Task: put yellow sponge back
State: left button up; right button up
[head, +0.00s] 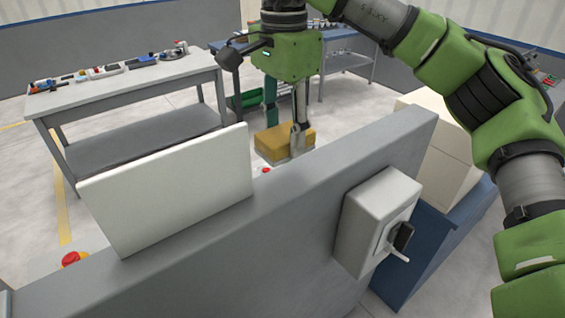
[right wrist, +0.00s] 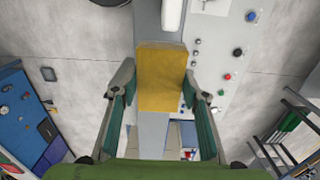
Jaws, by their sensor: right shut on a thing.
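The yellow sponge (head: 273,147) is a block held by my right gripper (head: 287,135), behind the grey wall panel in the head view. The gripper points down and is shut on it. A small part of the sponge is behind a finger in the head view. I cannot tell its exact height above the surface below. My left gripper is not in view.
A grey wall (head: 235,250) crosses the front, with a white board (head: 170,190) against it and a switch box (head: 375,220) on its face. A workbench (head: 125,85) with several small items stands at left. The button panel (right wrist: 218,75) lies beside the sponge.

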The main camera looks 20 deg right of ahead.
aim_at(286, 180)
jog(key=f, duration=0.1)
jog(key=s+f, duration=0.1)
jog(key=shift+d+f+p, duration=0.2)
jog(key=shift+f+p, duration=0.15)
jog(key=shift+f, duration=0.35)
jog(key=shift+w+a+f+p, duration=0.1)
jog(key=shift+f+p, duration=0.2)
jog(key=shift+f, duration=0.35)
jog(key=shift+w+a+f+p, duration=0.1)
jog(key=shift+f+p, duration=0.2)
jog(key=shift+f, duration=0.65)
jog(key=shift+d, duration=0.1)
jog(key=o, duration=1)
jog(key=shift+s, duration=0.1)
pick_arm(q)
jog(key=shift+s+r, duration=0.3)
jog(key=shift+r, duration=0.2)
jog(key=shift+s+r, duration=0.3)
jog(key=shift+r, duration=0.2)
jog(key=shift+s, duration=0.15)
